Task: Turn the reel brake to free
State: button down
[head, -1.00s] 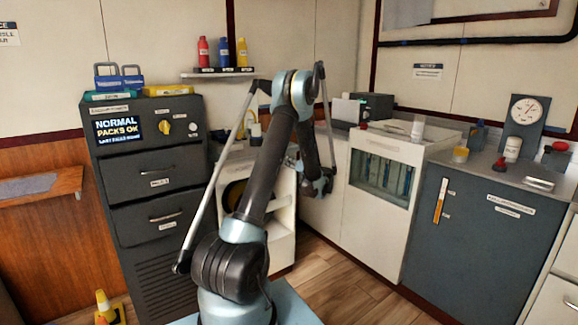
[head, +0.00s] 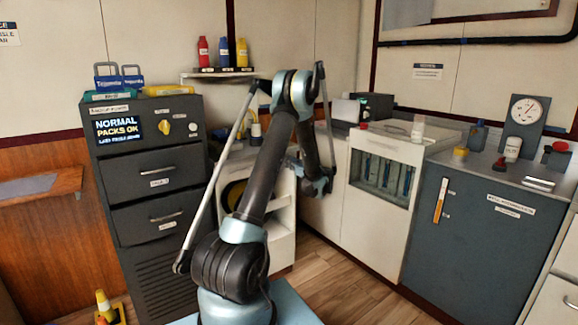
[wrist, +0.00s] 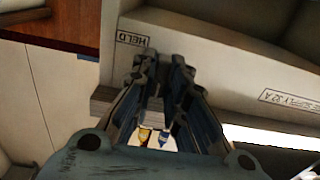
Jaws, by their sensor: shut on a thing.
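My gripper (wrist: 162,70) fills the middle of the wrist view, its two fingers close together beside a pale panel edge. A label reading HELD (wrist: 132,39) is on that panel, just left of the fingertips. The fingers are shut on a small part that they almost wholly hide, seemingly the reel brake's handle; its exact angle cannot be told. In the head view my wrist (head: 318,186) is beside the white reel cabinet (head: 283,240). A yellow reel (head: 234,194) shows partly inside, behind my arm.
A dark drawer cabinet (head: 150,165) stands at the left. A white cabinet with a window (head: 382,174) and a dark-doored cabinet (head: 470,235) stand at the right. Bottles sit on a wall shelf (head: 217,74). A yellow cone (head: 104,305) is on the floor. Wooden floor is clear in front of the cabinets.

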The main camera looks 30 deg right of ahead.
jog(key=shift+a+f, duration=0.1)
dwell(0.3)
jog(key=c, duration=1.6)
grip_release()
jog(key=s+d, duration=0.1)
jog(key=s, duration=1.1)
jog(key=shift+w, duration=0.1)
